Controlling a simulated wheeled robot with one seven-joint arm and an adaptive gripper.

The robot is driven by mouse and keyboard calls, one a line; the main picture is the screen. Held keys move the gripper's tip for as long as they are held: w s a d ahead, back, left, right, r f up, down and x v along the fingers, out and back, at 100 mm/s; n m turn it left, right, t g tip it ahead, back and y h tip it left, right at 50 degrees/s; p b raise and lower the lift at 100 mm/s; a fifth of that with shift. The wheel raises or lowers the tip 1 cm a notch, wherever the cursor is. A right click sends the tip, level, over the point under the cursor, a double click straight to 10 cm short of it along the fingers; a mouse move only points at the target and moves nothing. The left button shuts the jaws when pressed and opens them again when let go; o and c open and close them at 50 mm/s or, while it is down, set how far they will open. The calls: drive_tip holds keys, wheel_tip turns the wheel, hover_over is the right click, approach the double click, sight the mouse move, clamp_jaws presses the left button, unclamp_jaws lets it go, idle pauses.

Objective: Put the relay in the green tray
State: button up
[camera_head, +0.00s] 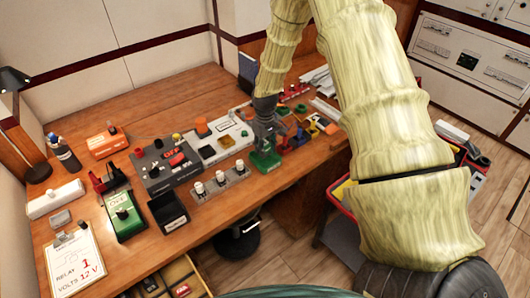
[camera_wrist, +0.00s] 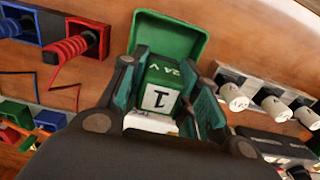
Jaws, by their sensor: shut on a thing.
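The relay (camera_wrist: 160,90) is a small block with a green side marked 24 V and a white face marked 1. My gripper (camera_wrist: 163,108) is shut on it, one finger on each side, in the wrist view. The green tray (camera_wrist: 172,32) is directly beyond the relay, its inner wall and rim showing behind it. In the head view my gripper (camera_head: 265,142) is over the green tray (camera_head: 268,163) near the table's front edge; the relay is hidden there. I cannot tell whether the relay touches the tray floor.
White-topped knobs on a strip (camera_head: 221,178) stand left of the tray, with a black bin (camera_head: 168,211) farther left. Red and blue holders (camera_wrist: 85,38) are beside the tray. A card (camera_head: 74,262) reads RELAY 1, VOLTS 12 V.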

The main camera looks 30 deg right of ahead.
drive_tip(key=shift+s+f, duration=0.1)
drive_tip(key=shift+f, duration=0.25)
drive_tip(key=shift+f+p, duration=0.7)
drive_tip(key=shift+f, duration=0.7)
drive_tip(key=shift+f, duration=0.1)
drive_tip(key=o, duration=0.8)
drive_tip(key=shift+c, duration=0.2)
drive_tip(key=shift+r+b, duration=1.65)
drive_tip(key=shift+r, duration=4.5)
